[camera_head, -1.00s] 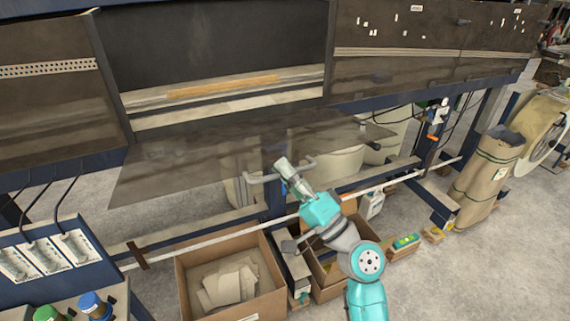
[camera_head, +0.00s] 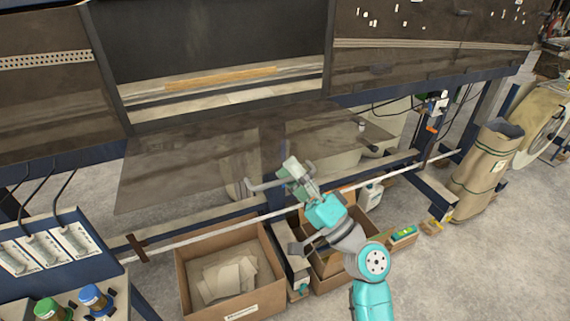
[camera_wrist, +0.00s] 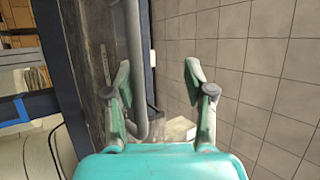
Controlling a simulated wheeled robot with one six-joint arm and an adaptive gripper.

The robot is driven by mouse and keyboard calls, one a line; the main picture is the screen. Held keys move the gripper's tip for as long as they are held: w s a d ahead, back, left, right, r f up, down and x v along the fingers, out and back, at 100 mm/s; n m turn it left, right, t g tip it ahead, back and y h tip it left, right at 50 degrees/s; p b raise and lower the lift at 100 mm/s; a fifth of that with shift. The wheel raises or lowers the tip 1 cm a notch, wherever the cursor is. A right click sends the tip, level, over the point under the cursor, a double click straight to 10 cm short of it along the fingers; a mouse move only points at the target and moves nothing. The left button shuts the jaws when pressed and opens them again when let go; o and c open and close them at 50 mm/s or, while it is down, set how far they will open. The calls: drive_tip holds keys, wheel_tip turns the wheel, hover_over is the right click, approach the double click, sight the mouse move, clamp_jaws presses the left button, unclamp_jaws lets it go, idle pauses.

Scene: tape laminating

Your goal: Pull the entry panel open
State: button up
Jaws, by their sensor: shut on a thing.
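The entry panel (camera_head: 190,165) is a dark, see-through sheet. It is folded down and outward below an open bay in the machine front. Its grey bar handle (camera_head: 262,187) is at the outer edge. It also shows in the wrist view as a grey tube (camera_wrist: 135,50) with a bent end. My gripper (camera_head: 294,172) is at this handle and shut on it. In the wrist view the handle lies between the two fingers (camera_wrist: 162,85), close to the left one. The gripper hides part of the handle in the head view.
Cardboard boxes (camera_head: 188,285) with paper scraps stand on the floor below the panel. A brown paper sack (camera_head: 483,175) and a large roll (camera_head: 540,125) stand at the right. A blue control box (camera_head: 85,270) is at the lower left. Floor at the lower right is clear.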

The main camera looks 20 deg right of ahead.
drive_tip(key=v, duration=0.9)
drive_tip(key=shift+s+d, duration=0.25)
drive_tip(key=shift+s, duration=0.2)
drive_tip(key=shift+w+d, duration=0.1)
drive_tip(key=c, duration=0.4)
drive_tip(key=w+d+f+m+t+h, duration=0.1)
drive_tip(key=d+f+m, duration=0.1)
drive_tip(key=m, duration=0.2)
drive_tip(key=w+d+f+m+h, duration=0.1)
drive_tip(key=d+f+m, duration=0.1)
drive_tip(key=d+m, duration=0.1)
drive_tip(key=d+f+m+t+h, duration=0.1)
drive_tip(key=d+f+m, duration=0.1)
drive_tip(key=m, duration=0.2)
drive_tip(key=shift+w+d+f+m+t, duration=0.3)
drive_tip(key=shift+w+d, duration=0.1)
clamp_jaws()
drive_tip(key=d+f+m+t+h, duration=0.2)
drive_tip(key=d+f+m+h, duration=0.6)
drive_tip(key=m, duration=0.7)
drive_tip(key=w+d+r, duration=0.1)
drive_tip(key=w+r, duration=0.7)
drive_tip(key=r, duration=0.3)
drive_tip(key=shift+d+r, duration=0.2)
drive_tip(key=shift+r, duration=0.1)
